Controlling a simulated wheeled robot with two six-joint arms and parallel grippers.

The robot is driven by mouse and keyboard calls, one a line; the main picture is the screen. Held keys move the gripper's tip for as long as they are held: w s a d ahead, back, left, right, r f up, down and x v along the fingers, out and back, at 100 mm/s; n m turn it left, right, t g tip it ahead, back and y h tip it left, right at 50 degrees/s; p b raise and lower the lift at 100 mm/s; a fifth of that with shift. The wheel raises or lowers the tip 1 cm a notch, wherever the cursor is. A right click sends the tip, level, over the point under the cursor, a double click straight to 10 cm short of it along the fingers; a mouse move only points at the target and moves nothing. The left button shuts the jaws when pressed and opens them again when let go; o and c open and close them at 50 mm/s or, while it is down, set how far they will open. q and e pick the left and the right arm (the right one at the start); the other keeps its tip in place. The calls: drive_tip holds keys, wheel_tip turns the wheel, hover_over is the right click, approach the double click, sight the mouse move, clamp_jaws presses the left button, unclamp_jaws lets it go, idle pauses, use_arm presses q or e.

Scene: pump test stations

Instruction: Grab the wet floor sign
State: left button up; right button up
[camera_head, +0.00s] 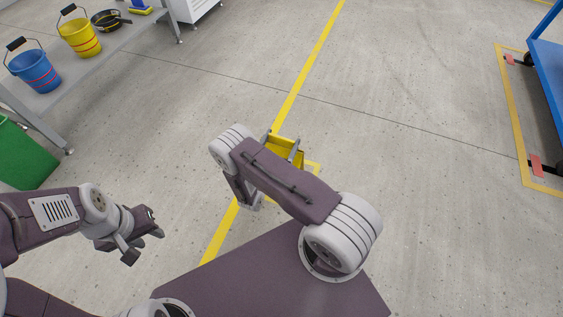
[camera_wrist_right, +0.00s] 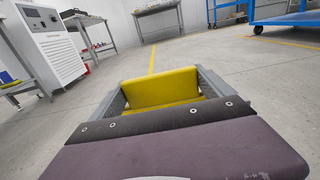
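The yellow wet floor sign (camera_head: 287,152) stands on the floor by the yellow line, partly hidden behind my right arm in the head view. In the right wrist view its yellow panel (camera_wrist_right: 163,88) lies between the fingers of my right gripper (camera_wrist_right: 158,82). Those fingers are wide apart, one on each side of the panel; I cannot tell whether they touch it. In the head view the right gripper's grey fingers (camera_head: 284,146) show around the sign. My left gripper (camera_head: 146,246) is open and empty above the floor at the lower left, away from the sign.
A grey table (camera_head: 103,54) at the upper left holds a blue bucket (camera_head: 35,71), a yellow bucket (camera_head: 80,38) and a black pan (camera_head: 106,20). A green bin (camera_head: 22,155) stands at the left edge. A blue cart (camera_head: 548,75) stands at the right. The middle floor is clear.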

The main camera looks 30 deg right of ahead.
drive_tip(key=c, duration=0.5)
drive_tip(key=shift+r, duration=0.1)
